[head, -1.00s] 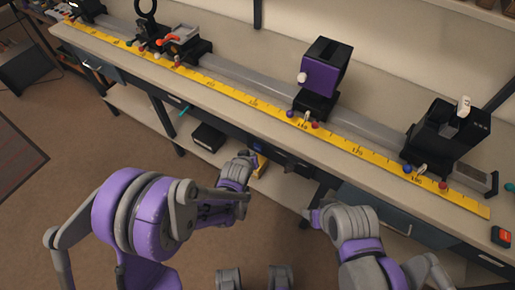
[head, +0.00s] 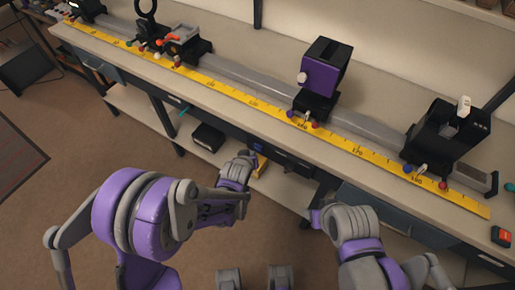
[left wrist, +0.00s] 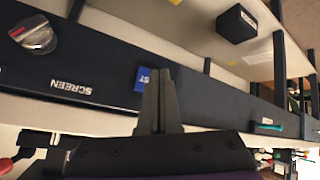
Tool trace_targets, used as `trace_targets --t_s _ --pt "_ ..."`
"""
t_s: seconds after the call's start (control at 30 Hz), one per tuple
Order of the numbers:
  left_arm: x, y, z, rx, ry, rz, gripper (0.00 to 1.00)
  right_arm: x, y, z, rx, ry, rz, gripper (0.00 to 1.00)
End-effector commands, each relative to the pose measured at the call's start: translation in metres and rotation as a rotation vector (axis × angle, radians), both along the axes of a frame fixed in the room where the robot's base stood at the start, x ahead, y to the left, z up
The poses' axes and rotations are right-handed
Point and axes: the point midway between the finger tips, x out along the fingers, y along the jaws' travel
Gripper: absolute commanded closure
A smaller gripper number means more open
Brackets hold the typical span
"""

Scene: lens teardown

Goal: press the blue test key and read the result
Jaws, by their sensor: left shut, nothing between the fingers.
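The blue test key (left wrist: 142,78) is on the dark front panel under the bench top. In the left wrist view its label shows only "ST"; my fingers hide the rest. In the head view it is a small blue patch (head: 258,147) on the bench front. My left gripper (left wrist: 160,72) is shut and empty, its fingertips overlapping one side of the key. I cannot tell whether they touch it. It also shows from above in the head view (head: 249,155). No result readout can be read. My right arm shows at lower right, but its fingers cannot be made out.
A silver knob (left wrist: 34,35) and a "SCREEN" label (left wrist: 71,87) are on the same panel. A yellow ruler (head: 230,93) and rail with a purple-faced box (head: 323,72) and black mounts run along the bench. A black box (head: 207,138) lies on the lower shelf.

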Motion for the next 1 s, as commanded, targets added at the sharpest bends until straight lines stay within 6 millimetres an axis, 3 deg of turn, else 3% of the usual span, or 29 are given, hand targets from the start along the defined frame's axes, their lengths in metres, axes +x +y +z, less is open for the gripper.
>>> trace_targets --t_s 1.0 --pt "0.0101 -0.0076 -0.0001 0.0 0.0 0.0 1.0 -0.0002 0.0 -0.0029 0.0 0.001 0.0 0.38"
